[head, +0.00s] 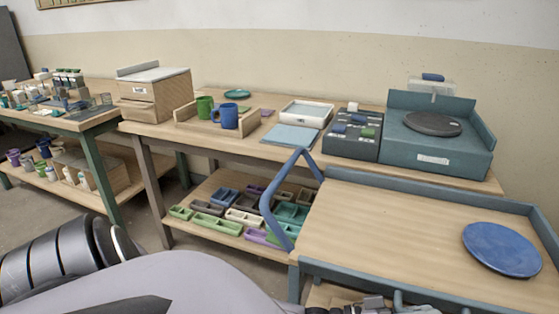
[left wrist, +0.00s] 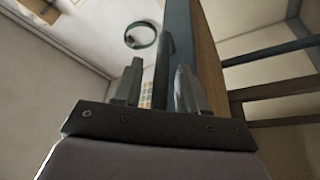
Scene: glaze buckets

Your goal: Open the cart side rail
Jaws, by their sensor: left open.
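The cart (head: 400,225) stands at the right in the head view, with a wooden top and blue-grey rails. Its near side rail (head: 400,284) runs along the front edge, raised along the top. My left gripper (head: 376,303) is at the bottom edge of the head view, just in front of this rail and partly cut off. In the left wrist view my left gripper (left wrist: 158,82) is open. A blue-grey rail (left wrist: 178,35) and a darker narrow bar lie beyond and between its fingers; I cannot tell whether they touch. My right gripper is not in view.
A blue disc (head: 501,249) lies on the cart top. A blue push handle (head: 268,205) rises at the cart's left end. Behind stands a workbench (head: 260,140) with mugs, trays and a turntable. Small coloured trays fill its lower shelf. Floor shows at the left.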

